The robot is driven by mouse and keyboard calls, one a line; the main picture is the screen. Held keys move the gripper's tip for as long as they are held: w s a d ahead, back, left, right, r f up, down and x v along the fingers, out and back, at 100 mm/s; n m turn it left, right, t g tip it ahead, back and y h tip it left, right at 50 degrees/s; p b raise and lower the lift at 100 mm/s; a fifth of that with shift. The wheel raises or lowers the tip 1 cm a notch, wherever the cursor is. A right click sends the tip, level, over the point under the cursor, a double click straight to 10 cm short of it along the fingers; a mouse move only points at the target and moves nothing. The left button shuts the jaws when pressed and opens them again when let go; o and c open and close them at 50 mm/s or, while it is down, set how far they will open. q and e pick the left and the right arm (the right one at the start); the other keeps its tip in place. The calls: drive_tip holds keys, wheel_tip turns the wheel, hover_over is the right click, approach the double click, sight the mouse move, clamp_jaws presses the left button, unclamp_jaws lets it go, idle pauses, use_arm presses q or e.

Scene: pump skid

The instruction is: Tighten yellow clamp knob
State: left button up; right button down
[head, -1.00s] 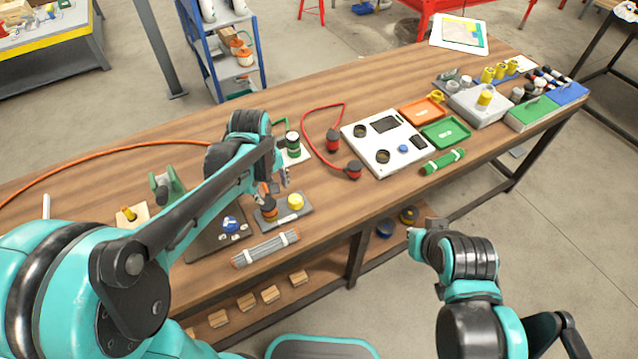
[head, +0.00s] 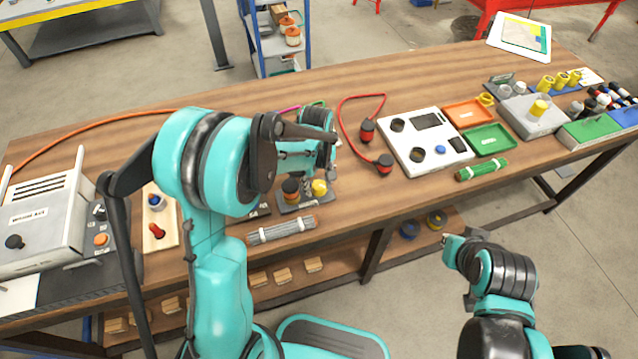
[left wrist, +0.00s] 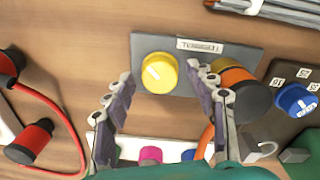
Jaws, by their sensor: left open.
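The yellow clamp knob (head: 319,187) stands on a small grey plate (head: 300,201) near the front of the workbench. It also shows in the left wrist view (left wrist: 159,74), with a pale line on its top. My left gripper (head: 328,168) is over the plate; in its wrist view, its open fingers (left wrist: 160,90) lie on either side of the knob, with gaps visible. I cannot tell how far the tips are above it. An orange-and-black knob (left wrist: 238,88) shares the plate, close to one finger. My right gripper (head: 458,262) is off the bench's front edge, away from the knob.
A bundle of grey rods (head: 281,230) lies just in front of the plate. A blue knob (left wrist: 296,100) is on a dark base beside it. Red plugs (head: 384,163) on a red cable lie to the right, before a white panel (head: 408,163). Bare wood lies between.

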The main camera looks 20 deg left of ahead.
use_arm(q)
drive_tip(key=c, duration=1.2)
drive_tip(key=shift+o, duration=0.2)
drive_tip(key=shift+m, duration=0.3)
drive_tip(key=m, duration=0.3)
drive_tip(key=shift+m, duration=0.4)
drive_tip(key=m, duration=0.4)
drive_tip(key=shift+m, duration=0.3)
drive_tip(key=m, duration=0.8)
drive_tip(key=shift+m+g, duration=0.3)
drive_tip(key=shift+m, duration=0.3)
